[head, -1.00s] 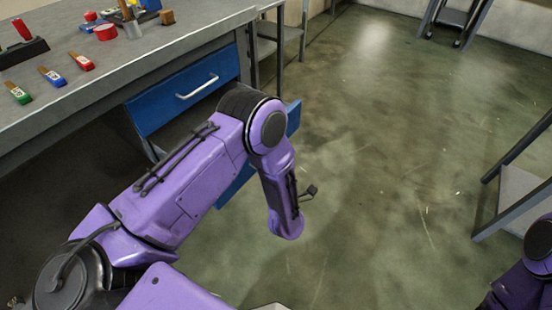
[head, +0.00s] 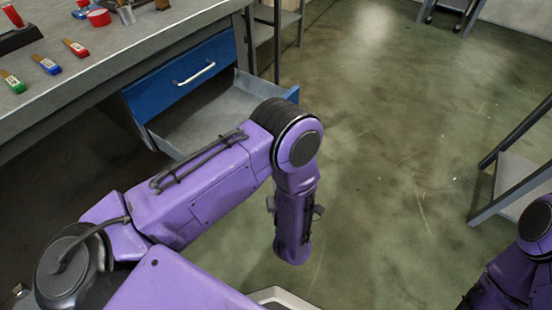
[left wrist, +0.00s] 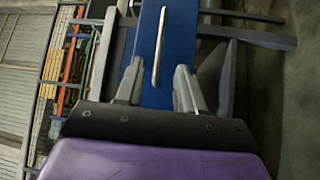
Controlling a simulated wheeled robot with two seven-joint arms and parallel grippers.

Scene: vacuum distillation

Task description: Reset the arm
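My left arm (head: 200,200) reaches in from the left in the head view, bent at the elbow (head: 300,148), with the forearm hanging down over the floor. Its gripper is mostly hidden there behind the forearm. In the left wrist view my left gripper (left wrist: 158,78) has its two fingers apart with nothing held between them. A blue drawer front with a silver handle (left wrist: 159,45) shows beyond the fingers. My right arm (head: 515,265) shows only in part at the lower right of the head view, and its gripper is out of view.
The workbench (head: 110,62) carries brushes (head: 75,48) and a red container (head: 99,17). Its upper blue drawer (head: 182,75) is closed; a lower grey drawer (head: 205,115) stands pulled out beside my left arm. A metal rack (head: 522,175) stands at right. The floor between is clear.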

